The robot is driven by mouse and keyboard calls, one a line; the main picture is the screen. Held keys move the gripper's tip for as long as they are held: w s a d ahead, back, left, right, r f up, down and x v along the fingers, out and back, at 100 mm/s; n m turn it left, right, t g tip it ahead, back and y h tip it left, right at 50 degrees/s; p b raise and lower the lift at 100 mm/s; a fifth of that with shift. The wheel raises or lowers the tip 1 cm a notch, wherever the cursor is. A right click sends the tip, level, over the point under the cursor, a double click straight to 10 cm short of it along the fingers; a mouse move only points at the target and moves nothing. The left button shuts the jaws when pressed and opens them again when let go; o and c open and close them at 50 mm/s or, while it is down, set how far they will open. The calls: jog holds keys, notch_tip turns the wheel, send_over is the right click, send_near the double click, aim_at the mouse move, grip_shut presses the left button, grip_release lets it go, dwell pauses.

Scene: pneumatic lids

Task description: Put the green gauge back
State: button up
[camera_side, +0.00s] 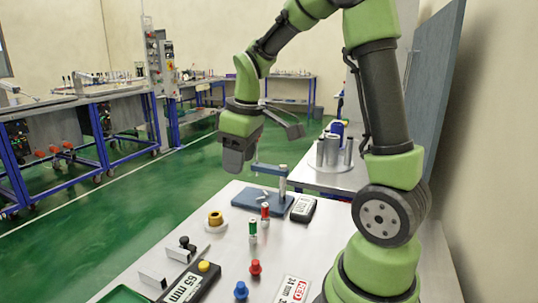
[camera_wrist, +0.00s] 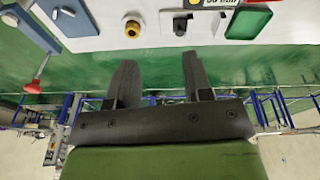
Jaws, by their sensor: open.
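The green gauge (camera_side: 252,231), a small upright cylinder with a green band and pale ends, stands on the white table in the side view. A similar red-banded gauge (camera_side: 265,211) stands just behind it and to the right. My gripper (camera_side: 234,166) is raised above the far edge of the table, behind and above the green gauge and well apart from it. In the wrist view my gripper (camera_wrist: 158,72) has its two dark fingers spread with nothing between them. I cannot make out the green gauge in the wrist view.
A blue-grey fixture (camera_side: 243,204) with a post and arm stands behind the gauges. A brass ring (camera_side: 215,218) sits left of them. Red (camera_side: 255,268) and blue (camera_side: 241,290) knobbed pieces stand in front. A "65 mm" block (camera_side: 182,288) and a green tray (camera_side: 122,295) lie front left.

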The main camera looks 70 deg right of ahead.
jog(key=s+a+r+m+t+y, duration=0.2)
jog(key=s+a+r+m+t, duration=0.3)
jog(key=s+a, duration=0.7)
notch_tip(320, 180, up, 2)
jog(key=shift+a+r, duration=0.1)
jog(key=shift+a, duration=0.15)
